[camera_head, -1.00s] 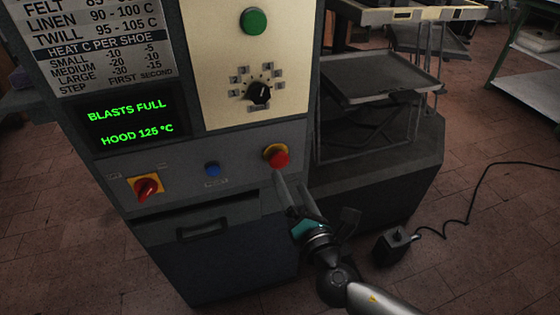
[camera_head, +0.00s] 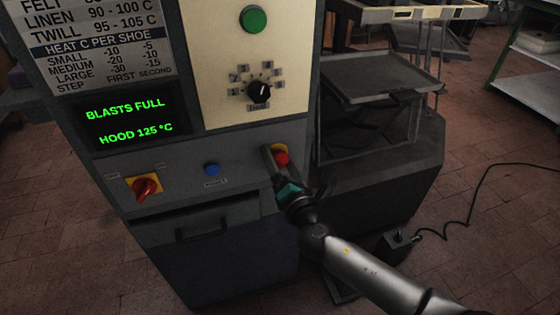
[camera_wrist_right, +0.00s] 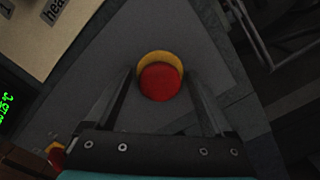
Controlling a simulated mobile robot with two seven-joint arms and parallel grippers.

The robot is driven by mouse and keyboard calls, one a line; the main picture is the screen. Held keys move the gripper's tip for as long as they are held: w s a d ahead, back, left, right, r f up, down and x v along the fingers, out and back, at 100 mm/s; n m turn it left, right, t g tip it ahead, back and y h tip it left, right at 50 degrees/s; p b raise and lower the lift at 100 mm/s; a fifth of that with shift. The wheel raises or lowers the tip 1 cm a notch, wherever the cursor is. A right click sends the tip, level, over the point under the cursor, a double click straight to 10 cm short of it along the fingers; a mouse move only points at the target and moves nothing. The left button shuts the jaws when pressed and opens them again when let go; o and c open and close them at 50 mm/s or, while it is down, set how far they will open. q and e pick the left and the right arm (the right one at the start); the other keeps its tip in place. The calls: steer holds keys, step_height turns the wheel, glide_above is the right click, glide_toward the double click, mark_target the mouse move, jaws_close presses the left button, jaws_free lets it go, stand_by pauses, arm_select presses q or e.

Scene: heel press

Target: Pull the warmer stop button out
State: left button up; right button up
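The stop button is a red mushroom head (camera_head: 281,158) on a yellow collar, at the right end of the grey control strip. My right gripper (camera_head: 276,160) is at the button in the head view, its fingers partly covering the yellow collar. In the right wrist view the red button (camera_wrist_right: 160,82) lies between the two finger lines, with a gap on both sides. The fingers (camera_wrist_right: 160,95) are open and hold nothing. The display (camera_head: 128,120) reads BLASTS FULL and HOOD 125 °C. My left gripper is not in view.
Left of the button are a small blue button (camera_head: 211,169) and a red rotary switch (camera_head: 145,188) on a yellow plate. A black dial (camera_head: 260,92) and a green button (camera_head: 253,19) are above. A drawer handle (camera_head: 201,230) is below. Metal shelves (camera_head: 380,80) stand to the right.

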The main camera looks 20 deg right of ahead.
jaws_close()
stand_by(0.5)
